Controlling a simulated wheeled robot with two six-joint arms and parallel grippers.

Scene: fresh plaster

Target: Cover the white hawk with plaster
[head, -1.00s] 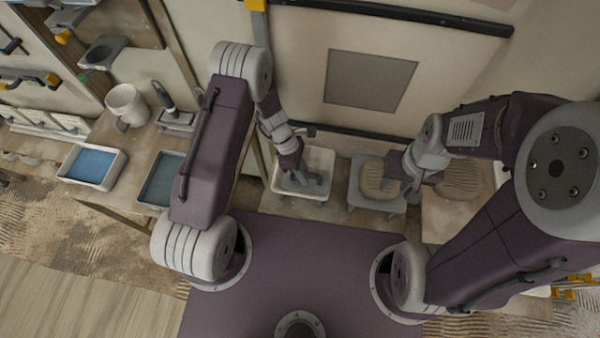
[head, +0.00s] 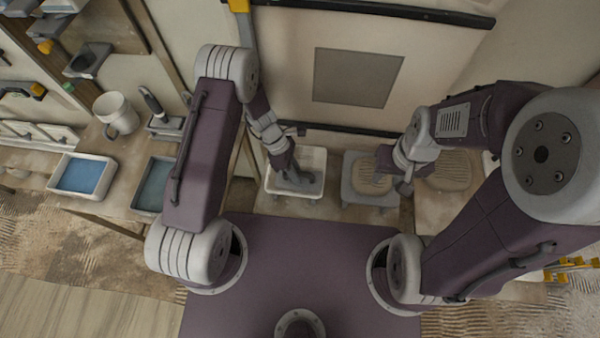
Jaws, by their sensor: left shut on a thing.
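A white, shallow square-rimmed piece (head: 318,158), which looks like the white hawk, sits on the bench below the wall. My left gripper (head: 291,174) reaches down into it and is shut on a grey tool (head: 308,184), whose shape is partly hidden by the gripper. To its right is a grey square board (head: 352,198) with a round beige mound of plaster (head: 366,180) on it. My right gripper (head: 394,174) is at that board's right edge. Its fingers are small and partly hidden, so I cannot tell whether they are open or touching the mound.
Another beige mound (head: 450,172) lies right of the grey board, partly behind my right arm. On the left are a blue-filled tray (head: 108,180), a second tray (head: 152,188), a white bucket (head: 118,112) and a handled tool (head: 153,104). A grey square (head: 356,77) is on the wall.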

